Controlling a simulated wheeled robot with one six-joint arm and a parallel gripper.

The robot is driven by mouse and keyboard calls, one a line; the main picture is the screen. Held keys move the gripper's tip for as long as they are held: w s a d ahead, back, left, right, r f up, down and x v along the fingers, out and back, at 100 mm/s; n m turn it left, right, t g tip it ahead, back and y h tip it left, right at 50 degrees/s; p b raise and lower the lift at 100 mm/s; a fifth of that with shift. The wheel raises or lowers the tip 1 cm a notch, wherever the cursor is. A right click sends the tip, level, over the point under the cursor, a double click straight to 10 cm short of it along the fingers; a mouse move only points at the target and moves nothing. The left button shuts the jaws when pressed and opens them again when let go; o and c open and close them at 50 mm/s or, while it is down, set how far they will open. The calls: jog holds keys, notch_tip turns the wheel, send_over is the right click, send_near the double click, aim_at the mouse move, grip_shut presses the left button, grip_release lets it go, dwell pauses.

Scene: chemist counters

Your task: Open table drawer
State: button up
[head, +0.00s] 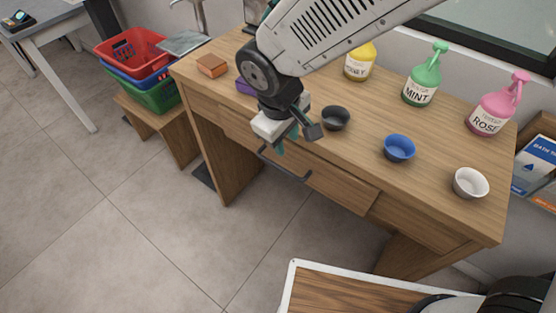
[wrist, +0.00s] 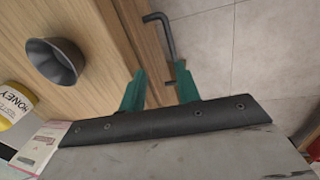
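The wooden table (head: 432,178) has a drawer (head: 335,184) in its front with a dark bar handle (head: 286,167). The drawer front seems to stand slightly out at its right end; I cannot tell how far. My gripper (head: 286,142) is above the drawer front, near the left part of the handle. In the wrist view its two green fingers (wrist: 160,70) are apart with nothing held between them. The handle (wrist: 162,32) shows just beyond the fingertips, and part of it is hidden by the right finger. I cannot tell whether they touch.
On the table stand a black bowl (head: 336,119), blue bowl (head: 399,149), white bowl (head: 470,184) and yellow, green (head: 420,88) and pink bottles. Stacked baskets (head: 150,88) sit on a stool at left. The floor (head: 150,220) before the drawer is clear.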

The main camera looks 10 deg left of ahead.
aim_at(279, 166)
jog(key=shift+n, duration=0.4)
jog(key=f, duration=0.3)
jog(key=a+f, duration=0.1)
jog(key=f, duration=0.5)
jog(key=shift+w+a+f, duration=0.15)
jog(key=shift+a+f, duration=0.05)
jog(key=shift+a, duration=0.15)
grip_shut()
